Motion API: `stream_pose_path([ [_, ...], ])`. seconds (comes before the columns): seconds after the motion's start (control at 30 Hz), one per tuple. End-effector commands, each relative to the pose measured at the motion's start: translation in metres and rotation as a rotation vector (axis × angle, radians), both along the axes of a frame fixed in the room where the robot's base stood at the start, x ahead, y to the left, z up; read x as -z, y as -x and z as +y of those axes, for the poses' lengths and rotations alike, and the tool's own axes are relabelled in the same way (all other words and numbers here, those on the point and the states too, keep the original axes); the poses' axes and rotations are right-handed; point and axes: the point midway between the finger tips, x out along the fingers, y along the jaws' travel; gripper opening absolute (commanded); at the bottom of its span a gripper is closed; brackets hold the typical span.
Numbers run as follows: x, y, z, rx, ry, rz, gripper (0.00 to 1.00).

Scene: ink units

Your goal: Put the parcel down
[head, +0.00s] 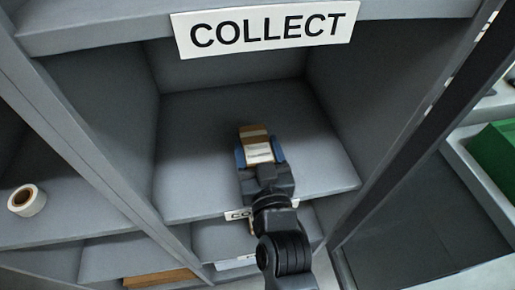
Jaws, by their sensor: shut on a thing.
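The parcel (256,133) is a small brown box with a pale tape stripe and a white label. My gripper (260,156) is shut on it, with a blue finger at each side of the box. The gripper and parcel are in front of the grey compartment (190,195) under the white COLLECT sign (265,28), seen over its floor. I cannot tell whether the parcel touches the floor. The parcel's underside is hidden.
The compartment floor around the parcel looks empty, with walls at left, right and back. A roll of tape (27,200) lies on the left shelf. Lower compartments hold a brown item (160,278). A green object (494,158) is at far right.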

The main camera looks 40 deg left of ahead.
Motion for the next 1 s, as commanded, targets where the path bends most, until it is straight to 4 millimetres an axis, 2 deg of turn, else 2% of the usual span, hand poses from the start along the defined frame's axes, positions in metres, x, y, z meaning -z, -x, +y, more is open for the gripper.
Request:
stream_pose_path([
  [0.17, 0.003, 0.000, 0.000, 0.000, -0.001, -0.001, 0.29],
  [0.2, 0.002, 0.000, 0.000, 0.000, 0.000, 0.000, 0.72],
  [0.43, 0.002, 0.000, 0.000, 0.000, 0.000, 0.000, 0.93],
  [0.77, -0.002, 0.000, 0.000, 0.000, 0.000, 0.000, 0.93],
  [1.0, 0.004, 0.025, -0.029, 0.000, 0.000, 0.001, 0.93],
])
